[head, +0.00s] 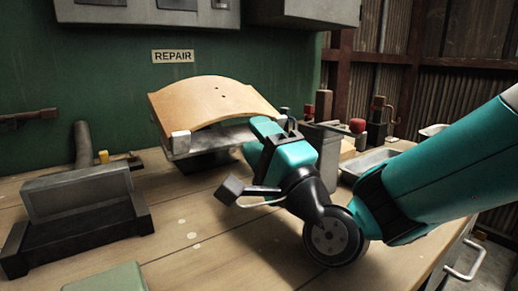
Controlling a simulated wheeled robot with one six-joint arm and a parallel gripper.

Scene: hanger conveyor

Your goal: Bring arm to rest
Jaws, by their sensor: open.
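My teal and black arm reaches in from the right edge over the wooden workbench (185,240). Its wrist is bent and my gripper (276,130) points away from the camera, toward the back of the bench. My gripper is open. Its fingertips are partly hidden behind its own body. It is close to the right end of a metal clamp fixture (181,143) that carries a curved tan wooden panel (215,100). Whether it touches the fixture I cannot tell. Nothing is seen held in the jaws.
A grey metal block on a black base (80,200) stands at left. A green box (108,279) is at the front edge. A metal tray (368,163) and red-knobbed tools (357,126) stand behind the arm. A green wall with a REPAIR sign (173,56) closes the back.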

